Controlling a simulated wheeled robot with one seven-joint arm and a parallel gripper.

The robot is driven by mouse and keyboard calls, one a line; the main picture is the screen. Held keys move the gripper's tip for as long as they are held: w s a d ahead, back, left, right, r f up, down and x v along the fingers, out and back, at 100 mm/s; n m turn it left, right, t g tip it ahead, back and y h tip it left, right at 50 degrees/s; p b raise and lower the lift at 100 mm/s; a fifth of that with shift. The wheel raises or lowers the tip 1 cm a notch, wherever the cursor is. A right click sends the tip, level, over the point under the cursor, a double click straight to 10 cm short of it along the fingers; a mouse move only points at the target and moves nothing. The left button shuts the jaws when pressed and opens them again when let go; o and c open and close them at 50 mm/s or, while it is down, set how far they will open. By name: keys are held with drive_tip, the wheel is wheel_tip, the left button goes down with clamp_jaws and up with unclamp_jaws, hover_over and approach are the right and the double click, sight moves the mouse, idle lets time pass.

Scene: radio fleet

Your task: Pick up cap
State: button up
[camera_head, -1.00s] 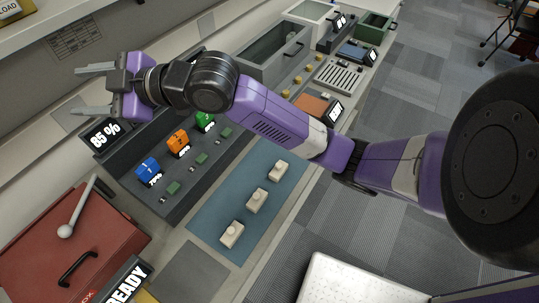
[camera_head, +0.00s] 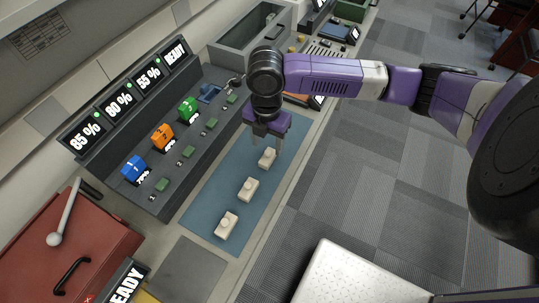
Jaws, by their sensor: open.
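Three small cream blocks with round knobs stand in a row on a blue mat (camera_head: 212,195); they look like the caps, though I cannot tell which one is meant. The far cap (camera_head: 267,159), the middle cap (camera_head: 249,189) and the near cap (camera_head: 227,225) are all in the head view. My gripper (camera_head: 267,146) points down with its fingers apart, over the far end of the mat. The far cap shows just below the fingertips, and I cannot tell the height gap. Nothing is seen between the fingers.
Left of the mat is a dark console (camera_head: 151,190) with blue, orange and green numbered units and percent displays. A red box (camera_head: 100,250) with a handle is at lower left. A grey bin (camera_head: 235,50) stands behind the gripper. Carpeted floor lies to the right.

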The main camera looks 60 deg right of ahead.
sight(268, 152)
drive_tip(key=shift+s+f+p, duration=0.15)
drive_tip(key=shift+f+p, duration=0.55)
drive_tip(key=shift+f, duration=2.3)
clamp_jaws()
